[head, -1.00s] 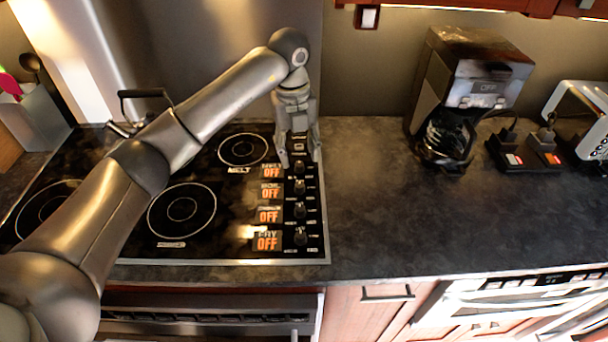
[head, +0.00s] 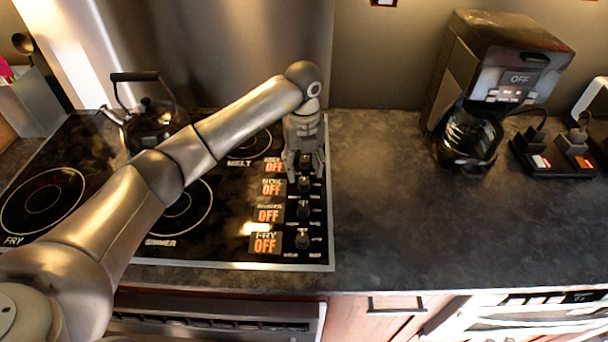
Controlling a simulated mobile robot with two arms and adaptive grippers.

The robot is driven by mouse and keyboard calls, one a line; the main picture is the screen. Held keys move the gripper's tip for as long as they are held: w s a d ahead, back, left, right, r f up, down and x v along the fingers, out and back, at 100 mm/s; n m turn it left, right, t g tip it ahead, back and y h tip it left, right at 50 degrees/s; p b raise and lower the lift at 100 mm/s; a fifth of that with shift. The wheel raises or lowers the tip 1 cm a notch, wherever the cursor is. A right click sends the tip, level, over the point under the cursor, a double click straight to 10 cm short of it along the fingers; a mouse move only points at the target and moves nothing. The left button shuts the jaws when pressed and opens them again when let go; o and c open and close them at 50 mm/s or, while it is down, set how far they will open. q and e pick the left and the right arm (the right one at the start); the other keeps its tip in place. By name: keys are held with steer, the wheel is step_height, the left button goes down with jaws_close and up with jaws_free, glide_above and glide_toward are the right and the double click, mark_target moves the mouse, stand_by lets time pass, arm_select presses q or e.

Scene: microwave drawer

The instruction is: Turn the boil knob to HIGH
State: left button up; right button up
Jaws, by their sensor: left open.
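The black boil knob (head: 305,185) is in the second row from the back of the control strip on the cooktop's right side. The boil display (head: 273,188) beside it reads OFF. My left gripper (head: 305,176) points down at the back of the strip, its fingers open and spread left and right, with the tips close to the boil knob. I cannot tell whether they touch it. The gripper largely hides the melt knob behind it. My right gripper is not in view.
The simmer knob (head: 303,210) and fry knob (head: 302,240) stand nearer the front; their displays read OFF. A kettle (head: 152,125) sits on the back left of the cooktop. A coffee maker (head: 490,80) stands right. The counter (head: 380,210) between is clear.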

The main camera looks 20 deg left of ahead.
mark_target(304, 181)
arm_select(q)
step_height(304, 181, down, 5)
steer(key=shift+w+r+p, duration=0.1)
steer(key=shift+p, duration=0.35)
steer(key=c, duration=1)
steer(key=shift+c, duration=0.2)
